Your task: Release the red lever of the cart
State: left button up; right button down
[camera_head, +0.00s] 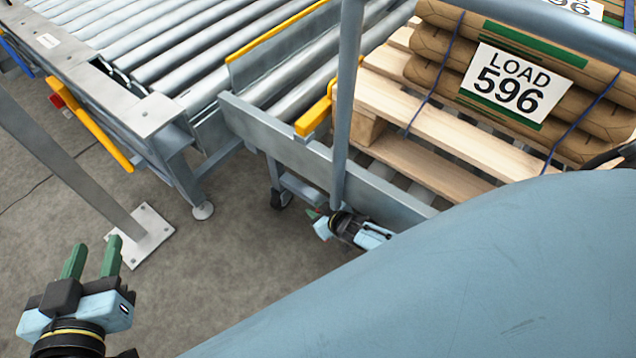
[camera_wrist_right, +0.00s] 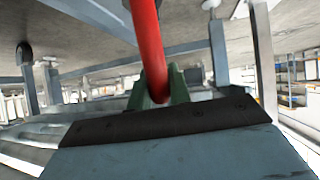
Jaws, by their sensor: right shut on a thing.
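The red lever (camera_wrist_right: 148,45) runs down from the top of the right wrist view, between the green fingers of my right gripper (camera_wrist_right: 160,88), which is shut on it. In the head view my right gripper (camera_head: 316,218) is low beside the cart (camera_head: 290,142), under its near side rail, and the lever is mostly hidden there. The cart has rollers and a grey upright tube, and it carries a wooden pallet. My left gripper (camera_head: 92,258) is at the lower left of the head view, over bare floor, with its green fingers apart and nothing between them.
A roller conveyor (camera_head: 165,45) adjoins the cart at the upper left. A steel post with a floor plate (camera_head: 140,235) stands near my left gripper. The pallet (camera_head: 440,115) bears brown rolls labelled LOAD 596 (camera_head: 515,80). Floor is clear between post and cart.

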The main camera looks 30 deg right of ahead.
jog(key=shift+a, duration=0.4)
jog(key=c, duration=1.5)
grip_release()
jog(key=shift+o, duration=1)
jog(key=shift+d, duration=0.2)
